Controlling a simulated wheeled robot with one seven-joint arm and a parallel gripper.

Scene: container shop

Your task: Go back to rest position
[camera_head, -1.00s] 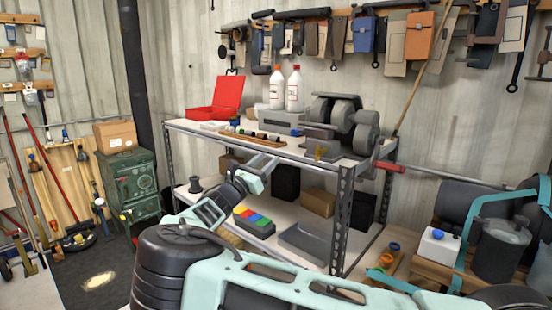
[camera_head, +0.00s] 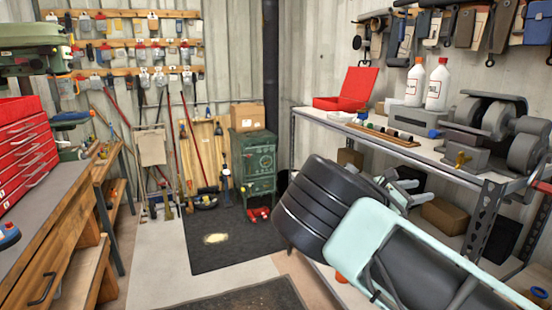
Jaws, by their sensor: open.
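My gripper (camera_head: 404,184) shows partly at the front of the metal shelf unit (camera_head: 440,158), just below its top board. My thick black and mint arm links cover much of it from the front. It is open, and I see nothing held in it. My arm is bent, with its big dark joint in front of the shelf's left part. Whether the gripper touches the shelf cannot be told.
The shelf top holds a red open case (camera_head: 346,92), white bottles (camera_head: 438,84) and a bench grinder (camera_head: 500,125). A green stove (camera_head: 254,160) stands behind. A workbench (camera_head: 60,215) with a red drawer cabinet (camera_head: 25,150) is left. The middle floor (camera_head: 165,262) is clear.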

